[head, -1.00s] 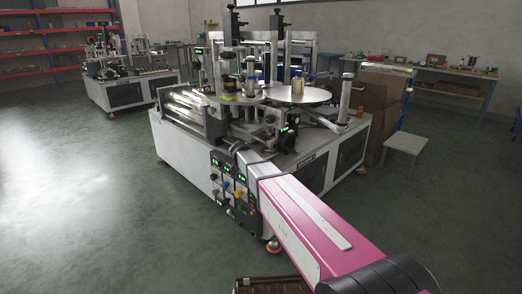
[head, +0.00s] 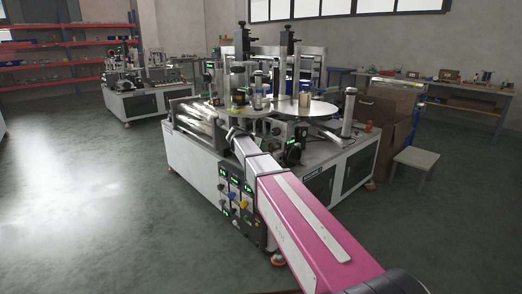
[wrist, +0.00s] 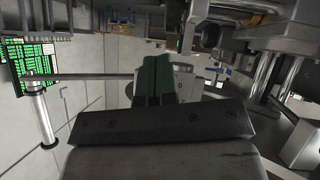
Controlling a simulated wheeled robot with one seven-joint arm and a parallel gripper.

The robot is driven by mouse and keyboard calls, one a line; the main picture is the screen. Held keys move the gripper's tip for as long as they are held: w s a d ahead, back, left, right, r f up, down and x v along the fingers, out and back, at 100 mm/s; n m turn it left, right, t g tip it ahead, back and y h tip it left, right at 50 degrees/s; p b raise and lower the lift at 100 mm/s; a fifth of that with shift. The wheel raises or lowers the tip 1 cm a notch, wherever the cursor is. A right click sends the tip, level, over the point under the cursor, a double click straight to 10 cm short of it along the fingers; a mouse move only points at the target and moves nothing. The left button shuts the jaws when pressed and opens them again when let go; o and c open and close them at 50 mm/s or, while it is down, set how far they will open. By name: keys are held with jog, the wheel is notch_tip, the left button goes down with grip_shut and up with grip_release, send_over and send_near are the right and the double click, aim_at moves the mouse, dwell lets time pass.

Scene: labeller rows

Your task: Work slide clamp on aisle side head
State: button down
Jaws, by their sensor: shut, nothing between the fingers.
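The labelling machine (head: 195,158) stands ahead of me in the head view, a white cabinet with round plates on top. Two upright label heads rise from it, the left one (head: 243,45) and the right one (head: 289,45). I cannot tell which is the aisle side head, and I cannot make out the slide clamp for certain. My gripper (wrist: 153,62) shows in the wrist view with its dark green fingers together and empty. In the head view my arm reaches over the machine's front edge, and the fingers are too small to make out.
In the wrist view, metal rods and blocks (wrist: 265,38) crowd the right, and a silver post (wrist: 42,118) stands at left. In the head view, a control panel (head: 228,190) is on the front corner. A stool (head: 416,160) stands right; the left floor is clear.

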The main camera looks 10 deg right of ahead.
jog(key=w+d+f, duration=0.2)
jog(key=d+f, duration=0.4)
jog(key=f, duration=0.1)
dwell(0.4)
jog(key=shift+s+d+f+m+t+y, duration=0.2)
jog(key=shift+s+f+m+t+y, duration=0.15)
jog(key=shift+f, duration=0.35)
